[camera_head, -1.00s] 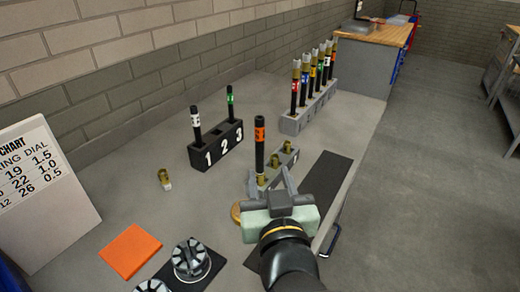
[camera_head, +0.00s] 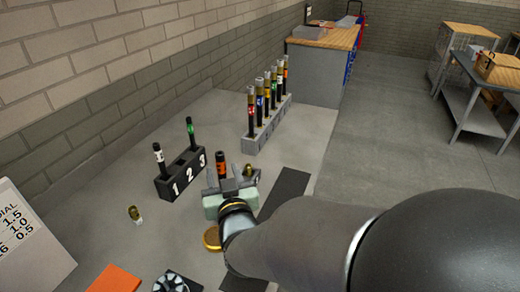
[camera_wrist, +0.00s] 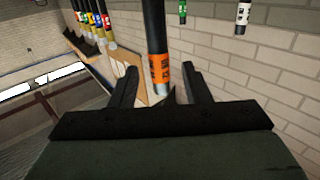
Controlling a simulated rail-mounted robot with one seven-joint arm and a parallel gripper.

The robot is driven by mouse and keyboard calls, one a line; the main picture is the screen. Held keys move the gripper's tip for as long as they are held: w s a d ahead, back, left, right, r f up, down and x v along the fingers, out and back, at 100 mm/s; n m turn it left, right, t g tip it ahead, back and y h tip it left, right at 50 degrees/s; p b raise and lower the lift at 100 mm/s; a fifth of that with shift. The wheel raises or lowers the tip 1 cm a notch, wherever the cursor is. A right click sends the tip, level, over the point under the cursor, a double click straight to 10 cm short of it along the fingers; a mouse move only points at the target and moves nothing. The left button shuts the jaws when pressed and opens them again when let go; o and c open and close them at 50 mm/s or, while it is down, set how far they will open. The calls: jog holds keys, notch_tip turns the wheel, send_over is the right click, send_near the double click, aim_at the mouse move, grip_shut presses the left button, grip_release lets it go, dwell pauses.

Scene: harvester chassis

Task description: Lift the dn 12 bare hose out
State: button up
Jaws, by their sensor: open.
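A black bare hose with an orange band (camera_head: 221,168) stands upright in front of my gripper (camera_head: 230,180); its lower part is hidden behind the gripper. I cannot read its size mark. In the wrist view the banded hose (camera_wrist: 158,55) shows between the two spread fingers of my gripper (camera_wrist: 160,85), with gaps on both sides. My gripper is open and holds nothing. Two other bare hoses, one with a white band (camera_head: 159,160) and one with a green band (camera_head: 190,132), stand in the black numbered block (camera_head: 169,188), in slots 1 and 3.
A grey rack (camera_head: 252,145) at the back holds several hoses with metal ends. A brass fitting (camera_head: 248,170) stands just right of the orange-banded hose. Another small fitting (camera_head: 134,214) stands at the left. An orange pad (camera_head: 114,280) lies in front.

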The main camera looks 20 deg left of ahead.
aim_at(222, 168)
jog(key=shift+p+x, duration=0.4)
jog(key=shift+x, duration=1.4)
jog(key=shift+c, duration=0.3)
grip_shut()
